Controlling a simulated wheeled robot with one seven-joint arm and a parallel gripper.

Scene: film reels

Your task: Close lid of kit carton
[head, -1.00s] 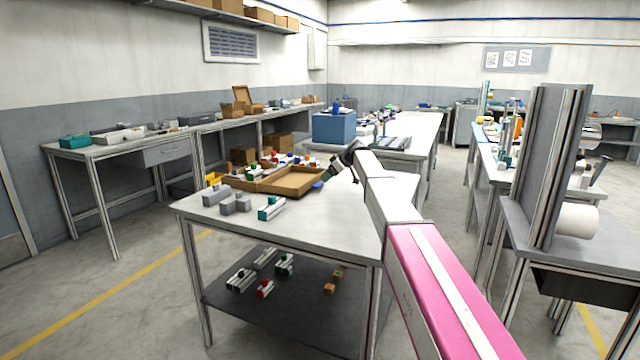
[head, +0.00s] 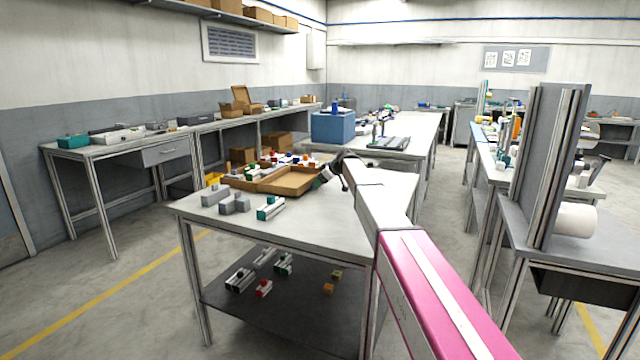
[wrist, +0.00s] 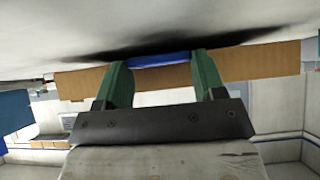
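The kit carton is an open brown cardboard box on the near table. Its shallow tray-like part (head: 288,181), apparently the lid, lies folded open to the right of the part with small items (head: 250,174). My gripper (head: 320,182) is low at the right end of that flap, small and dark in the head view. In the wrist view, my two green fingers (wrist: 160,72) stand apart in front of the brown cardboard edge (wrist: 82,82). A blue tab (wrist: 160,60) on that edge lies between the fingertips. I cannot tell whether they touch it.
Grey blocks (head: 235,204) and a white-and-teal part (head: 270,208) lie on the table (head: 300,235) before the carton. More parts sit on its lower shelf (head: 300,315). A blue bin (head: 333,128) stands behind. The table's front right is clear.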

